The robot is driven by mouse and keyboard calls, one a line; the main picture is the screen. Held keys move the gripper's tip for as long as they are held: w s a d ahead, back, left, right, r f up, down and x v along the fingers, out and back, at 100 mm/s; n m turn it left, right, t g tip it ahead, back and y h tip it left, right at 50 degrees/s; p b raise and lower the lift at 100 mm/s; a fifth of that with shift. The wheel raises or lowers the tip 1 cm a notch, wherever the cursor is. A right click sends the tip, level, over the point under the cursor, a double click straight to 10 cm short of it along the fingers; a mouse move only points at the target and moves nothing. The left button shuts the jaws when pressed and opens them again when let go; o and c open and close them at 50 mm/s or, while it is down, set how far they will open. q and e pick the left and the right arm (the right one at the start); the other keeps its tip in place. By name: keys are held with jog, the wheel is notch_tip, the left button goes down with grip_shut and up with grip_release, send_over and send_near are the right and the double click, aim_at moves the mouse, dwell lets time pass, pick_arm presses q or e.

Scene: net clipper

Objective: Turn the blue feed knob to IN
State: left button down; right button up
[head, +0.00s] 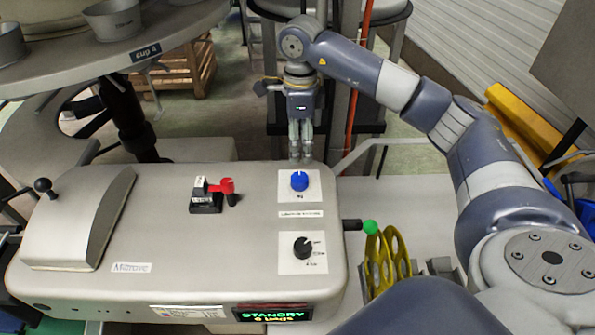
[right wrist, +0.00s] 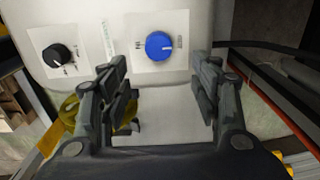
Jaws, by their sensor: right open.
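The blue feed knob (head: 300,181) sits on a white label plate near the back right corner of the grey machine panel in the head view. In the right wrist view the blue knob (right wrist: 159,46) is beyond the fingertips, with a white pointer line on its face; its small label text is too blurred to read. My right gripper (head: 301,158) hangs pointing down just behind the knob. In the right wrist view my right gripper (right wrist: 165,75) is open and empty, its fingers apart and not touching the knob. My left gripper is not in view.
A black selector knob (head: 302,247) sits in front of the blue one. A red switch lever (head: 226,187) stands to the left. A green-tipped handle (head: 370,227) and yellow wheels (head: 388,258) are at the right edge. A display (head: 272,313) reads STANDBY.

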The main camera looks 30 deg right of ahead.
aim_at(300, 177)
notch_tip(300, 177, down, 9)
jog(key=shift+s+r+p, duration=0.1)
jog(key=shift+r+p, duration=0.05)
jog(key=shift+p, duration=1.1)
jog(key=shift+a+f, duration=0.1)
jog(key=shift+f, duration=0.7)
jog(key=c, duration=1.1)
